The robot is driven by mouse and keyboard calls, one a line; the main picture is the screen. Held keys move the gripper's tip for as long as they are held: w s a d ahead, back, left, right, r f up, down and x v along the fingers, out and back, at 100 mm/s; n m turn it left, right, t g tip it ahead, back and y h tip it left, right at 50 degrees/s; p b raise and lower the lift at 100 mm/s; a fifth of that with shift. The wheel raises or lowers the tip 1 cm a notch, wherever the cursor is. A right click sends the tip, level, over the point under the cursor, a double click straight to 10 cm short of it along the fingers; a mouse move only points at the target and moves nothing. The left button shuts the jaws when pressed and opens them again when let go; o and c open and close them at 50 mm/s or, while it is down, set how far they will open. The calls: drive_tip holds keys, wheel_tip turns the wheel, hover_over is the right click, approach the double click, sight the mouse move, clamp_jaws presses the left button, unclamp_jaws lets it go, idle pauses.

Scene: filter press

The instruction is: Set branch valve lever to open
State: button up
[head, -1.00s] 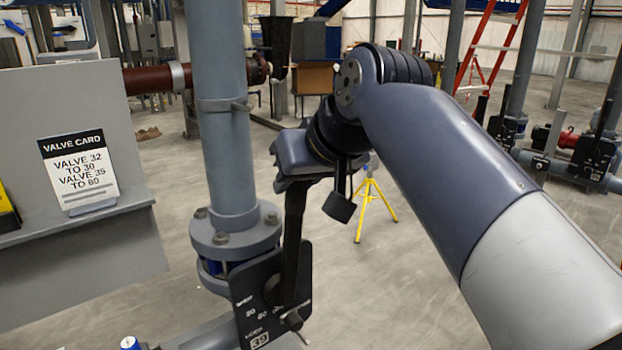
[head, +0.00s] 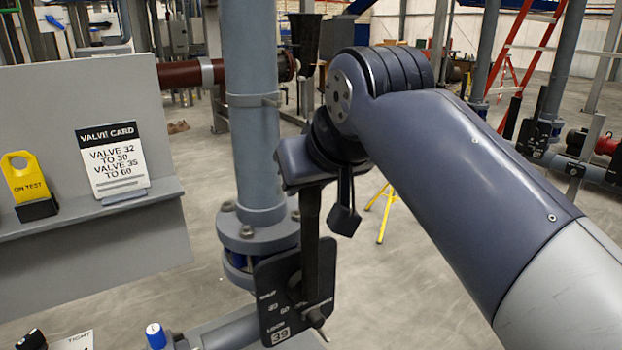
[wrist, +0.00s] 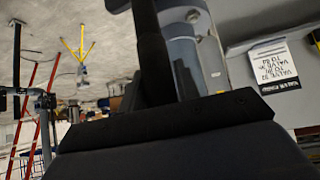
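The branch valve lever (head: 311,235) is a long black bar standing nearly upright at a black marked plate (head: 280,300) beside the grey vertical pipe. The plate has a white tag that seems to read 39. My gripper (head: 327,200) is at the lever's top end, its body against or very close to it. One dark finger hangs to the right of the lever with a visible gap; the other finger is not distinguishable. In the wrist view the dark lever (wrist: 152,55) rises just past the gripper's dark edge. Whether the gripper grips it is unclear.
A grey panel with a shelf (head: 90,220) stands at left, holding a valve card (head: 112,165) and a yellow ON TEST tag (head: 25,180). The flanged grey pipe (head: 255,120) rises close behind the lever. A yellow stand (head: 383,212) and a red ladder (head: 515,60) are farther back.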

drive_tip(key=o, duration=0.4)
drive_tip(key=shift+s+a, duration=0.1)
drive_tip(key=shift+r, duration=0.1)
drive_tip(key=v, duration=1)
drive_tip(key=shift+s+r, duration=0.15)
drive_tip(key=shift+s, duration=0.15)
drive_tip(key=x, duration=1.1)
drive_tip(key=shift+w, duration=0.1)
drive_tip(key=shift+d+r, duration=0.1)
drive_tip(key=shift+d, duration=0.3)
drive_tip(key=shift+a, duration=0.15)
